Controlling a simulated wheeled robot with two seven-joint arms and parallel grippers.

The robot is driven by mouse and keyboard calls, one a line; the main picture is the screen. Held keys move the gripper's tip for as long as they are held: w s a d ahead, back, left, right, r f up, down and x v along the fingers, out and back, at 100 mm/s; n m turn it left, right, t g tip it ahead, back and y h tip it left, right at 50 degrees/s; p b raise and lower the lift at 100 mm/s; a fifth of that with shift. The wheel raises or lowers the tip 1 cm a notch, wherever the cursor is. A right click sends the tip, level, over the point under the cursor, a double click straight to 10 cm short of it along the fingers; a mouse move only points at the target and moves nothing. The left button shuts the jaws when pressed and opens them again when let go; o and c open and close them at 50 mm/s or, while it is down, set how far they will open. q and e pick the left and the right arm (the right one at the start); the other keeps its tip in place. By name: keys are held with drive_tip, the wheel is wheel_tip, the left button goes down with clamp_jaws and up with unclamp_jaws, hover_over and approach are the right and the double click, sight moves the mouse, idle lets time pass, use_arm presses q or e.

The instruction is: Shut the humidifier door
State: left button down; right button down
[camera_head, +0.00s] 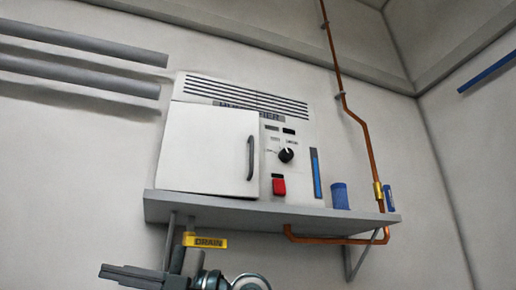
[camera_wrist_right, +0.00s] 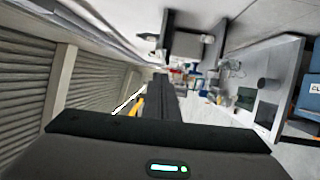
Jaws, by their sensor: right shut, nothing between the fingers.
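The humidifier (camera_head: 245,100) is a white box on a grey wall shelf, with slots along its top. Its white door (camera_head: 205,150) covers the left of its front, with a dark upright handle (camera_head: 251,158) near its right edge. The door stands a little proud of the front; I cannot tell how wide any gap is. My right gripper (camera_head: 112,271) is low at the bottom edge of the head view, below the shelf and left, apart from the door. Its fingers are together and empty; they also show in the right wrist view (camera_wrist_right: 160,86). My left gripper is out of view.
The grey shelf (camera_head: 290,217) has brackets and a yellow DRAIN tag (camera_head: 205,241) below it. A copper pipe (camera_head: 366,135) runs down at the right. A blue cup-like object (camera_head: 340,196) stands on the shelf. Grey bars (camera_head: 80,75) cross the left wall. The space before the door is clear.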

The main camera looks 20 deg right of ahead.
sight(252, 154)
drive_tip(key=s+d+r+m+t+h, duration=0.2)
drive_tip(key=d+r+m+t+h, duration=0.25)
drive_tip(key=r, duration=0.45)
drive_tip(key=s+d+r+m+t+h, duration=0.1)
drive_tip(key=s+d+r+t+h, duration=0.1)
drive_tip(key=d+r+t+h, duration=0.45)
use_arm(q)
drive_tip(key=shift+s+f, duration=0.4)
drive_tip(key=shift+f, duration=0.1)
use_arm(e)
drive_tip(key=s+d+r+m+h, duration=0.3)
drive_tip(key=s+d+r+m, duration=0.1)
drive_tip(key=d+r, duration=0.3)
drive_tip(key=s+d+r+m+h, duration=0.2)
drive_tip(key=s+d+r, duration=0.4)
drive_tip(key=d, duration=0.3)
drive_tip(key=shift+s+r+m+t+h, duration=0.35)
drive_tip(key=shift+r+m+t+h, duration=0.1)
drive_tip(key=shift+m, duration=0.4)
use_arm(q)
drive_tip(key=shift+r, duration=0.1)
